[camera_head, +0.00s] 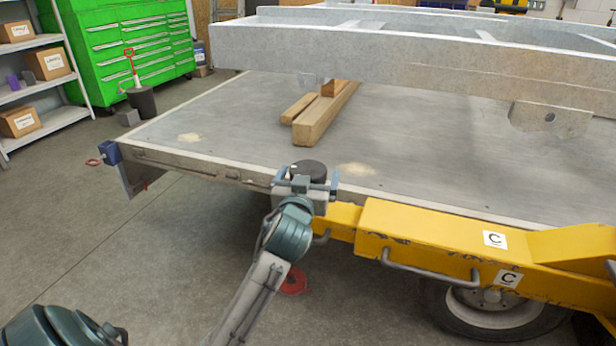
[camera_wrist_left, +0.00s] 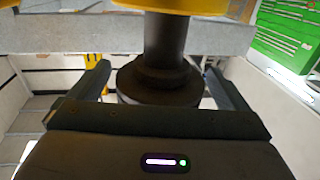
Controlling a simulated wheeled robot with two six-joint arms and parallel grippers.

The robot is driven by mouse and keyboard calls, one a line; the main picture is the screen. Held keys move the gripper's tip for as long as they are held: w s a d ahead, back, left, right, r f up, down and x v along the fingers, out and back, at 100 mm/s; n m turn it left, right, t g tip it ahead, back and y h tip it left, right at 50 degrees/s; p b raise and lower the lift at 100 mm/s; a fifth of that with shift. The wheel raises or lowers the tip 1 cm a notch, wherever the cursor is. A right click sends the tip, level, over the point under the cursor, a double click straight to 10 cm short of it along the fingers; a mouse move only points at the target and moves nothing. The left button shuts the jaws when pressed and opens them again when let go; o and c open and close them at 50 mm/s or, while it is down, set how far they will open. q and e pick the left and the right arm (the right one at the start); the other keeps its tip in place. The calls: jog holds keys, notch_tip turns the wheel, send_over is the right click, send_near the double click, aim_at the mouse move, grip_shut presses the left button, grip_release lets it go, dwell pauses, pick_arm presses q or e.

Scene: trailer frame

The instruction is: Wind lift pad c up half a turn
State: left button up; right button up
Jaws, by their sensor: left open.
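Lift pad c is a dark round pad (camera_head: 308,168) at the left end of the yellow lift arm (camera_head: 400,225), which bears white C labels. My left gripper (camera_head: 307,182) is at the pad, with one finger on each side of it. In the left wrist view the dark, stepped round pad and its stem (camera_wrist_left: 160,75) stand between the open fingers of my left gripper (camera_wrist_left: 157,85). Gaps show beside the pad there, and I cannot tell whether either finger touches it. The gripper body hides the pad's lower part. My right gripper is not in view.
The grey trailer deck (camera_head: 230,150) lies just behind the pad, with wooden beams (camera_head: 322,115) on it. A grey steel frame (camera_head: 400,60) spans above. A wheel (camera_head: 490,305) sits under the yellow arm. Open floor (camera_head: 130,260) lies to the left.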

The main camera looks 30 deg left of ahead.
pick_arm(q)
jog(key=v, duration=1)
jog(key=shift+s+d, duration=0.15)
jog(key=shift+s, duration=0.25)
jog(key=shift+f, duration=0.1)
